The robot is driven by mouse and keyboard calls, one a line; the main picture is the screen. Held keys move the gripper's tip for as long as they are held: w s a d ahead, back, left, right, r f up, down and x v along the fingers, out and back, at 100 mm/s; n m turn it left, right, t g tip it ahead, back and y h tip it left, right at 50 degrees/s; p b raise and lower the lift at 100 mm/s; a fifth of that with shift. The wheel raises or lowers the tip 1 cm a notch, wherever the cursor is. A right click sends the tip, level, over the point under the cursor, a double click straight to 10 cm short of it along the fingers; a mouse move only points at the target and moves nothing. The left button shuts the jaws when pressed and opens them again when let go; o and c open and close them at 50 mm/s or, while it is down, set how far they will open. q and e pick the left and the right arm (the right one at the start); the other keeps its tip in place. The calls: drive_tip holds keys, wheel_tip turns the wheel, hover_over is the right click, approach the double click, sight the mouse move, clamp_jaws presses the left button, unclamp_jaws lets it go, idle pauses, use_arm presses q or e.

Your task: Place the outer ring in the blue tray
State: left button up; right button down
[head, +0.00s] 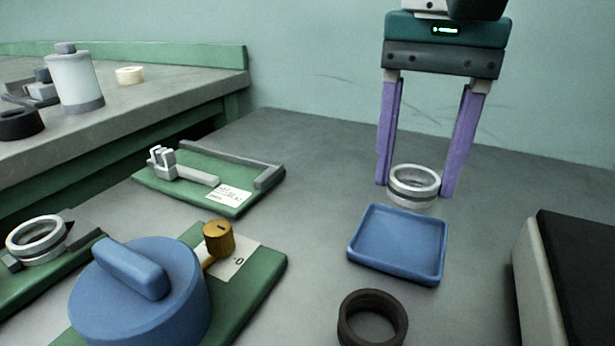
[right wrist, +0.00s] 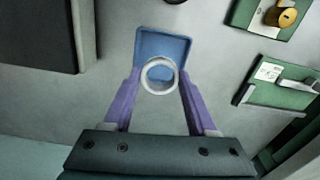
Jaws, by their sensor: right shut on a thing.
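A silver outer ring (head: 413,197) is between the purple fingers of my right gripper (head: 414,186), which is shut on it. The ring looks held level, just behind the far edge of the blue tray (head: 396,246) in the head view. In the right wrist view the ring (right wrist: 159,91) overlaps the near part of the tray (right wrist: 180,42), with the gripper's fingers on either side. Its exact height above the table is hard to tell. The tray looks empty. My left gripper is not in view.
A black ring (head: 372,326) lies in front of the tray. A dark-topped box (head: 580,285) stands at the right. Green fixtures (head: 185,205), a blue knobbed cover (head: 140,300) and another silver ring (head: 38,240) are at the left. The table behind the tray is clear.

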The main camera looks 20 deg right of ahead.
sight(400, 242)
wheel_tip(400, 242, down, 6)
drive_tip(key=shift+f+b, duration=0.1)
drive_tip(key=shift+b, duration=0.35)
drive_tip(key=shift+f, duration=0.1)
drive_tip(key=shift+c, duration=2.4)
unclamp_jaws()
drive_tip(key=shift+r, duration=0.4)
wheel_tip(400, 242, up, 12)
drive_tip(key=p, duration=0.2)
drive_tip(key=shift+f, duration=0.15)
